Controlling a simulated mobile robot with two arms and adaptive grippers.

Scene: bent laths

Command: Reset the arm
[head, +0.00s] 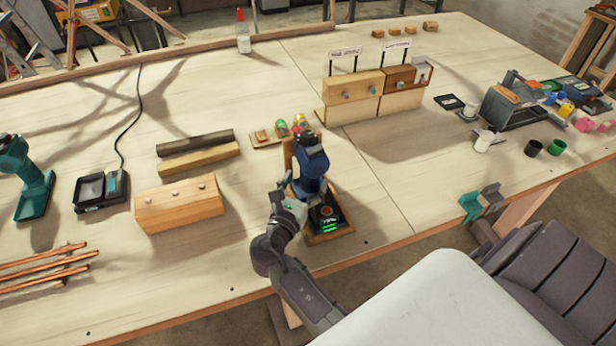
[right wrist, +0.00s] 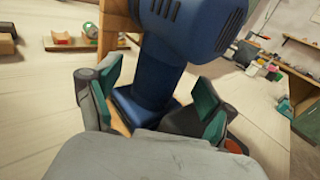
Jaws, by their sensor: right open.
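My right arm reaches in from the bottom of the head view. Its gripper (head: 290,206) is beside a blue power tool (head: 311,162) standing upright on a wooden stand (head: 342,234). In the right wrist view the gripper (right wrist: 155,105) is open, with its two teal-padded fingers wide apart. The tool's blue handle (right wrist: 153,75) shows beyond and between the fingers. I cannot tell whether they touch it. My left gripper is not in view.
Beside the stand lie a wooden block (head: 180,205), a black charger (head: 101,190) and copper rods (head: 45,262). Wooden boxes (head: 352,92) stand behind, and a grey tool caddy (head: 515,106) is at right. Teal and grey pieces (head: 471,207) are at the front edge.

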